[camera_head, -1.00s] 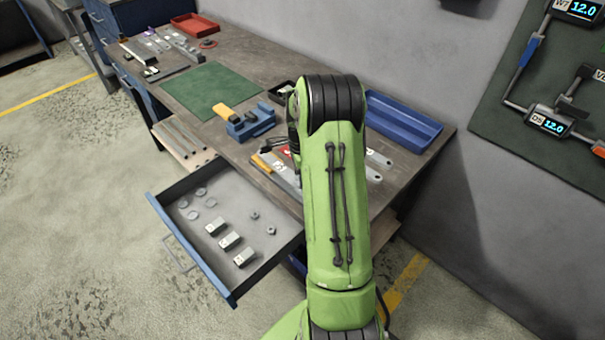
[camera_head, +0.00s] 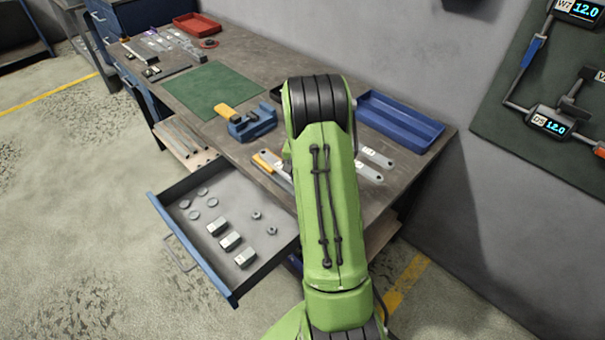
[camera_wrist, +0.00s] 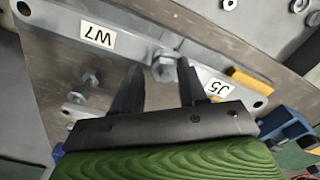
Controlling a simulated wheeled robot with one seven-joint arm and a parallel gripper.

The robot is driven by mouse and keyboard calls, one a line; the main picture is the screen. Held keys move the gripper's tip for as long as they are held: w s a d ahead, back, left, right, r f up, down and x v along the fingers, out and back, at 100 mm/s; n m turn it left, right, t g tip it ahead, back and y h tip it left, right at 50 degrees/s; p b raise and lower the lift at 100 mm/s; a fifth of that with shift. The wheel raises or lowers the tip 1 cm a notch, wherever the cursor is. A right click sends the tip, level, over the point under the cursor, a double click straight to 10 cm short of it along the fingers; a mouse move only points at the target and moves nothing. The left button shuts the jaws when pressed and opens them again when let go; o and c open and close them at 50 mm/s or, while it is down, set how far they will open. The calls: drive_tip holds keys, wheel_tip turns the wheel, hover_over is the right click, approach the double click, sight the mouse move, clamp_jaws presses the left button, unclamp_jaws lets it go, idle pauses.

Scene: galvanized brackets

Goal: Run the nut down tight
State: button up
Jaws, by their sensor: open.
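In the wrist view a long galvanized bracket (camera_wrist: 140,42) with a W7 label lies slantwise across the picture. A hex nut or bolt head (camera_wrist: 164,68) sits at its lower edge; I cannot tell how far it is threaded. My gripper (camera_wrist: 157,77) is open, with one dark finger on each side of that hex piece in the picture. I cannot tell whether the fingertips touch it. A J5 label (camera_wrist: 216,87) shows beside the right finger. Another bolt (camera_wrist: 91,79) stands left of the left finger. In the head view my arm hides the gripper and the nut.
A blue vise (camera_head: 252,124) stands left of my arm. A blue tray (camera_head: 432,128) and loose bars (camera_head: 376,158) lie to the right.

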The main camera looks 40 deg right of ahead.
drive_tip(key=n, duration=1.1)
drive_tip(key=shift+b, duration=0.35)
clamp_jaws()
